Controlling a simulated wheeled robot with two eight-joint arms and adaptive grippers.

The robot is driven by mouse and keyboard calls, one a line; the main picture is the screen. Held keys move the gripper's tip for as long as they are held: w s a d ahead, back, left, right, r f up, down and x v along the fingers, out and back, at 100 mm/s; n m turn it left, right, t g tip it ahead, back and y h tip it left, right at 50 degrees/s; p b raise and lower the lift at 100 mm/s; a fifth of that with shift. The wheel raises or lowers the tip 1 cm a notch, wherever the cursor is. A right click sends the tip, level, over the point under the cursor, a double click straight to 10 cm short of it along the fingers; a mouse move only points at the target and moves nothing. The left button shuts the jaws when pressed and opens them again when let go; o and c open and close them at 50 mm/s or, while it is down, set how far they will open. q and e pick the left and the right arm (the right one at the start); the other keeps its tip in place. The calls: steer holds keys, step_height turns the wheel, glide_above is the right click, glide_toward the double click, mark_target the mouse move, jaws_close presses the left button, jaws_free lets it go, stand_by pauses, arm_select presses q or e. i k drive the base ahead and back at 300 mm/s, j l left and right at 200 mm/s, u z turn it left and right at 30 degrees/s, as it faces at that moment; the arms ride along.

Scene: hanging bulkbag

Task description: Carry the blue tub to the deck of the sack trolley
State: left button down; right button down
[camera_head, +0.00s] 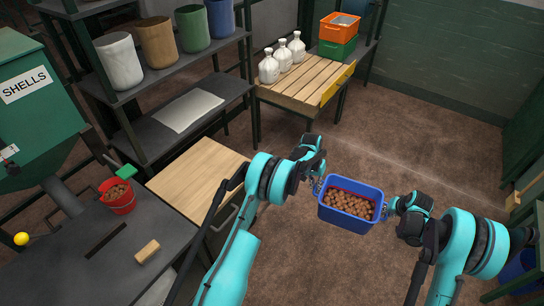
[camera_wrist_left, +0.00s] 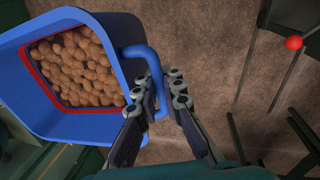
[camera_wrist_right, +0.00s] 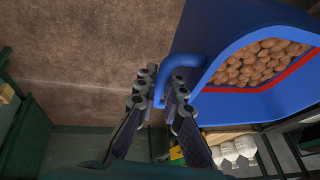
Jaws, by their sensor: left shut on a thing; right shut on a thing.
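The blue tub (camera_head: 350,213) hangs between my two grippers above the brown floor, filled with brown nuts or shells inside a red inner rim. My left gripper (camera_head: 318,184) is shut on its left handle, and the handle shows between the fingers in the left wrist view (camera_wrist_left: 150,72). My right gripper (camera_head: 391,207) is shut on the right handle, which shows in the right wrist view (camera_wrist_right: 178,68). The tub looks roughly level. I cannot clearly make out a sack trolley in these views.
A slatted wooden table (camera_head: 305,85) with a yellow edge holds white jugs (camera_head: 283,57), with orange and green crates (camera_head: 338,35) behind. A workbench (camera_head: 130,245) with a red bucket (camera_head: 118,196) stands left. Green structures stand at the right edge. Open floor lies beyond the tub.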

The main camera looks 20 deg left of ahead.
mark_target(203, 175)
steer(key=i, duration=1.15)
steer(key=i+u, duration=0.3)
steer(key=i+l+u, duration=0.25)
steer(key=i+j+u, duration=0.1)
steer(key=u, duration=2.05)
